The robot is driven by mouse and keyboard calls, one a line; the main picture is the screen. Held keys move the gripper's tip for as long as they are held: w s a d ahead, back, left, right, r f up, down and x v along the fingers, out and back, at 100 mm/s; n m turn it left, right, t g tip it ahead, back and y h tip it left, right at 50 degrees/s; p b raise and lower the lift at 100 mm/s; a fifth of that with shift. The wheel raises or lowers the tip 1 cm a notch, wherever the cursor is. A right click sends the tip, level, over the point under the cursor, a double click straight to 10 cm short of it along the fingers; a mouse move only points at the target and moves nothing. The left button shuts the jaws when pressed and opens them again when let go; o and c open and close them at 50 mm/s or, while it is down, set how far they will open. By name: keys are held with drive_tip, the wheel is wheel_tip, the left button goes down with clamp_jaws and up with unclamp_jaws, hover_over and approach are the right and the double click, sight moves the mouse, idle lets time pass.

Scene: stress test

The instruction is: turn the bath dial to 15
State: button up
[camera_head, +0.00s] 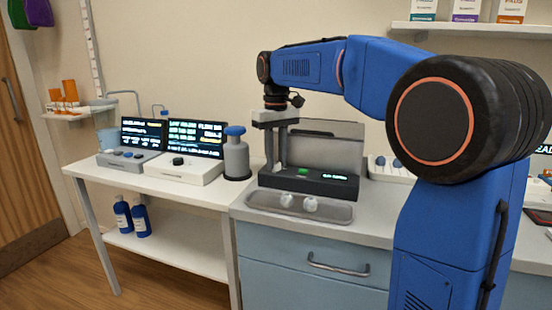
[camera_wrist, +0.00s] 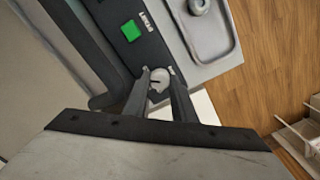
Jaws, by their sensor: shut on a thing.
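The bath is a dark-fronted unit (camera_head: 326,184) with a raised grey lid, a green button and a small lit display on its front panel. My gripper (camera_head: 276,168) reaches down to the left end of that panel. In the wrist view, my gripper (camera_wrist: 160,74) has its two fingers closed on the sides of a small round pale dial (camera_wrist: 158,84), which has a dark slot-like mark. The green button (camera_wrist: 130,30) is beside it on the panel. The dial is hidden behind the fingers in the head view. I cannot read the display's value.
A grey tray (camera_head: 339,212) with two pale round pieces lies in front of the bath. A grey bottle with a blue top (camera_head: 236,155) stands to the left. Two units with lit screens (camera_head: 196,140) sit on the white table. Another unit (camera_head: 385,165) stands to the right.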

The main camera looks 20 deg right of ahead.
drive_tip(key=shift+m, duration=2.2)
drive_tip(key=o, duration=1.1)
